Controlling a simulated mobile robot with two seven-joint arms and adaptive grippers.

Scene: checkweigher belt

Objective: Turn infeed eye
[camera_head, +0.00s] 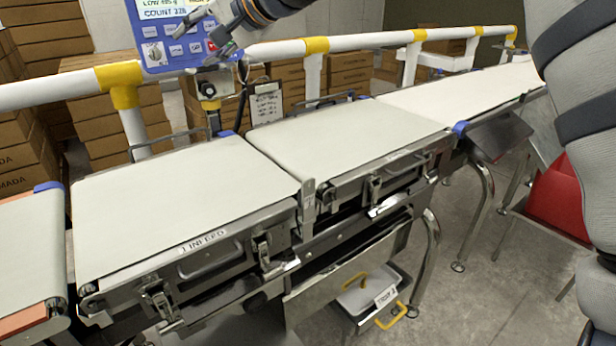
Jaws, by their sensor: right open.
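The infeed belt section (185,190), labelled INFEED on its near side, has a bare pale belt. An upright metal bracket (308,192) stands at the near side of the gap to the middle belt. My right gripper (205,40) is open and empty, in front of the panel's right side and above the device. My left gripper is out of view.
A white rail with yellow joints (290,49) runs behind the belts. A clipboard (266,104) hangs behind the gap. The middle belt (345,135) and far belt (455,92) are empty. A bin with a yellow handle (372,292) sits below.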

